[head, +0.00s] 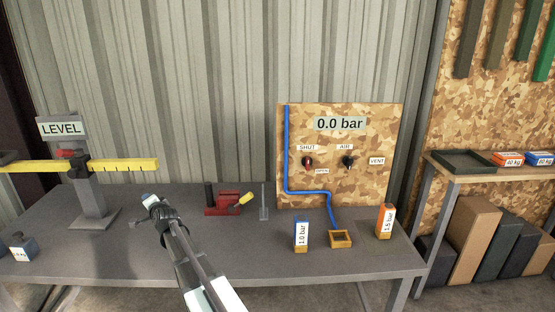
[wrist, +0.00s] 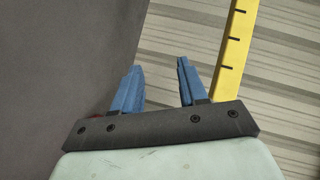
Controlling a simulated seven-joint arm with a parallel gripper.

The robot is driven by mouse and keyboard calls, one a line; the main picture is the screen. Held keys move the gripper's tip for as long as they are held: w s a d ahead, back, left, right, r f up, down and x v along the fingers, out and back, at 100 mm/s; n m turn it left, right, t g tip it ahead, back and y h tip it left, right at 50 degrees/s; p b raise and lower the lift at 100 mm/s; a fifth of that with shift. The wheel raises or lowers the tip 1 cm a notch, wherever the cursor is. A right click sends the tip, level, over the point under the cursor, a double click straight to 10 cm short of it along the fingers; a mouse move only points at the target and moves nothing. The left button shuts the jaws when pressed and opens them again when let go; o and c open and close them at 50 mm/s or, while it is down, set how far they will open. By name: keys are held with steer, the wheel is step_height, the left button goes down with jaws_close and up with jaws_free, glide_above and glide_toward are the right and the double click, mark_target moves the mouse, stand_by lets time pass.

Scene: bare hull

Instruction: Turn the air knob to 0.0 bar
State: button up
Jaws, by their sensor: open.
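The black air knob (head: 347,162) is on the camouflage-patterned panel (head: 380,115), under the AIR label (head: 345,147). The VENT label (head: 377,161) is to its right. The display (head: 340,123) above reads 0.0 bar. The red and black shut/open knob (head: 307,162) is left of the air knob. My gripper (head: 152,203) is over the left part of the bench, well left of the panel and apart from both knobs. In the wrist view my gripper (wrist: 158,85) shows two blue fingers apart with nothing between them.
The yellow level beam (head: 125,164) stands left of my gripper; it also shows in the wrist view (wrist: 233,55). A red tool (head: 222,203) sits between gripper and panel. A blue-topped block (head: 302,234), wooden tray (head: 341,246) and orange block (head: 385,221) stand before the panel.

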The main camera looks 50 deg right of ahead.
steer(key=s+d+m+h, duration=0.1)
steer(key=s+d+m, duration=0.3)
steer(key=d, duration=0.6)
steer(key=s+d+m+h, duration=0.1)
steer(key=s+d+m, duration=0.3)
steer(key=d, duration=0.6)
steer(key=m+g+h, duration=0.2)
steer(key=m+h, duration=0.7)
steer(key=m, duration=1.2)
glide_toward(351, 162)
steer(key=x, duration=0.9)
steer(key=shift+w+d+r, duration=0.15)
steer(key=shift+w, duration=0.15)
steer(key=shift+c, duration=0.2)
jaws_close()
